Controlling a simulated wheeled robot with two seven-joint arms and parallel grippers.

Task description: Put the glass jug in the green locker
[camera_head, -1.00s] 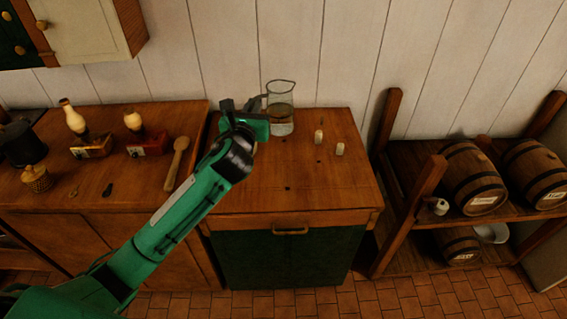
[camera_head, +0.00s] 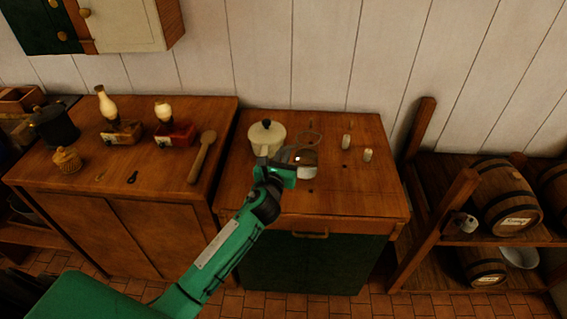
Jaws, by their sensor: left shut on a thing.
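The clear glass jug (camera_head: 308,142) is over the middle of the right wooden counter, with a pale liquid or pale base showing low in it. My left gripper (camera_head: 282,166) is shut on the jug at its left side, probably at the handle; the fingertips hide that part. I cannot tell whether the jug touches the counter. A dark green wall locker (camera_head: 27,27) is at the top left, its door shut. A dark green door (camera_head: 315,264) is also under the counter, shut below a drawer handle. My right gripper is not in view.
A white lidded pot (camera_head: 266,136) stands just behind my gripper. Two short candles (camera_head: 346,142) stand right of the jug. A barrel rack (camera_head: 440,220) stands right. The counter's front right is clear.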

